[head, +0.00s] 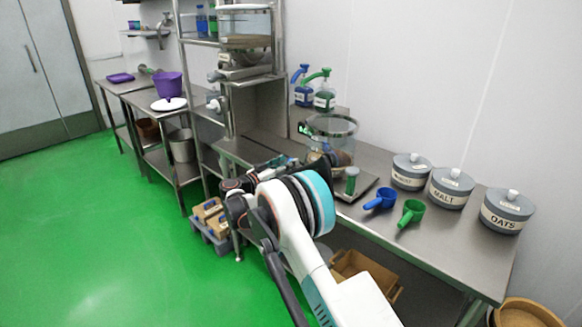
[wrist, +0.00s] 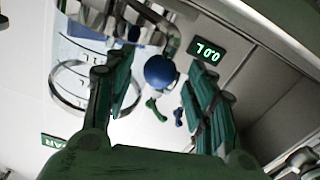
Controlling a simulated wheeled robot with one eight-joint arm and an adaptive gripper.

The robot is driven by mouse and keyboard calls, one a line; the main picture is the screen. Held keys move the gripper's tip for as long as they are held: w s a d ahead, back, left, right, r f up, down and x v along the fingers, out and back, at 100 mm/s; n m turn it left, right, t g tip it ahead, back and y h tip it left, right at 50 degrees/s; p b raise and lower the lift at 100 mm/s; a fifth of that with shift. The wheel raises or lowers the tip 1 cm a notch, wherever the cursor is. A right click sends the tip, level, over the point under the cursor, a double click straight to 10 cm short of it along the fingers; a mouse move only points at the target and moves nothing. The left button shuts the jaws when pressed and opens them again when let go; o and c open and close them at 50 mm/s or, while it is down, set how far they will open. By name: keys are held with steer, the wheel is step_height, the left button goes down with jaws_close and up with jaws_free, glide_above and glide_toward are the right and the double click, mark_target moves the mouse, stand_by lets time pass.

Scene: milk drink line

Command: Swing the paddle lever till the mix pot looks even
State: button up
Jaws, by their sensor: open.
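A blue ball knob (wrist: 160,71) sits at the end of a bent metal rod in the wrist view, and looks like the paddle lever's handle. My gripper (wrist: 159,63) is open, with one finger on each side of the knob; I cannot tell whether either touches it. In the head view the clear mix pot (head: 333,128) stands on the bench behind my arm, with a metal ring round its top. Something brownish shows low in it, partly hidden, so I cannot judge how even it is. The lever is not clear in the head view.
A green-lit display (wrist: 208,50) shows near the knob. Lidded pots, including malt (head: 451,190) and oats (head: 507,213), stand on the right of the bench. A blue scoop (head: 382,199) and a green scoop (head: 411,212) lie before them. Pump bottles (head: 323,97) stand behind the mix pot.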

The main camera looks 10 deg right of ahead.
steer(key=shift+x, duration=1.3)
steer(key=shift+c, duration=0.6)
jaws_close()
steer(key=shift+d, duration=0.1)
steer(key=shift+s, duration=0.1)
